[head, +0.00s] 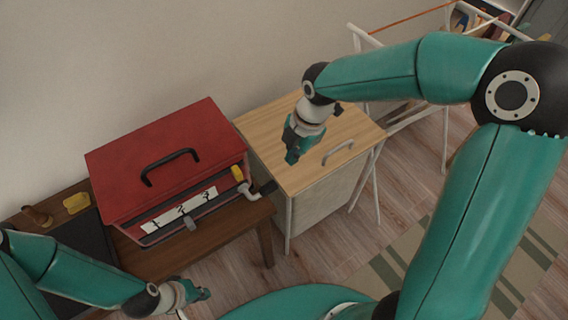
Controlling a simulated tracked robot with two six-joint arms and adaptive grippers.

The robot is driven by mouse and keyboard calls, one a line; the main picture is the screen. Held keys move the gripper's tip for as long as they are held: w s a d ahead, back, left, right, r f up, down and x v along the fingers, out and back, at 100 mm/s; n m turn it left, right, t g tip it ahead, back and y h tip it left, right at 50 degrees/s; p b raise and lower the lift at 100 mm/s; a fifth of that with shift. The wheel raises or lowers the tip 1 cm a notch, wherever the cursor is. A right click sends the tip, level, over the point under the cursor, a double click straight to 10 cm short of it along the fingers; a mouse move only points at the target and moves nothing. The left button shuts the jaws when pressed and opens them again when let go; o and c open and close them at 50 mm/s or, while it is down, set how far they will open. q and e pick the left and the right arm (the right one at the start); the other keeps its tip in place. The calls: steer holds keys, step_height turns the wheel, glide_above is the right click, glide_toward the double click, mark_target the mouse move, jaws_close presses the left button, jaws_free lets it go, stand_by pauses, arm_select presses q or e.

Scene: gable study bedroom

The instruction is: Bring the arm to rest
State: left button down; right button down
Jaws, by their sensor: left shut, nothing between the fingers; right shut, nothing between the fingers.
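My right arm reaches in from the right, and its gripper (293,153) hangs shut and empty above the light wooden cabinet top (270,125). My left gripper (203,294) is low in the picture, in front of the dark wooden table, shut and empty. Its arm comes in from the lower left corner. Both grippers look clear of other things, though the right one's exact height over the cabinet top is hard to tell.
A red toolbox (125,160) with a black handle sits on the dark wooden table (225,232). A crank handle (258,190) sticks out at its right. A white rack (445,135) stands behind right. A striped rug (400,245) lies on the floor.

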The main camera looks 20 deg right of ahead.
steer(key=shift+d+r, duration=0.1)
steer(key=shift+r, duration=0.05)
stand_by(0.4)
steer(key=s+a+f+m, duration=0.2)
steer(key=s+f+m, duration=0.2)
steer(key=f+m, duration=0.4)
steer(key=s+a+f+m+y, duration=0.1)
steer(key=s+a+f+m, duration=0.2)
steer(key=s+f+m, duration=0.2)
steer(key=s+a+f+m+y, duration=0.1)
steer(key=s+a+f+m, duration=0.2)
steer(key=f+m, duration=0.7)
step_height(320, 180, down, 2)
steer(key=shift+s+f+m+g, duration=0.2)
steer(key=shift+s+m+g, duration=0.15)
steer(key=shift+s, duration=0.9)
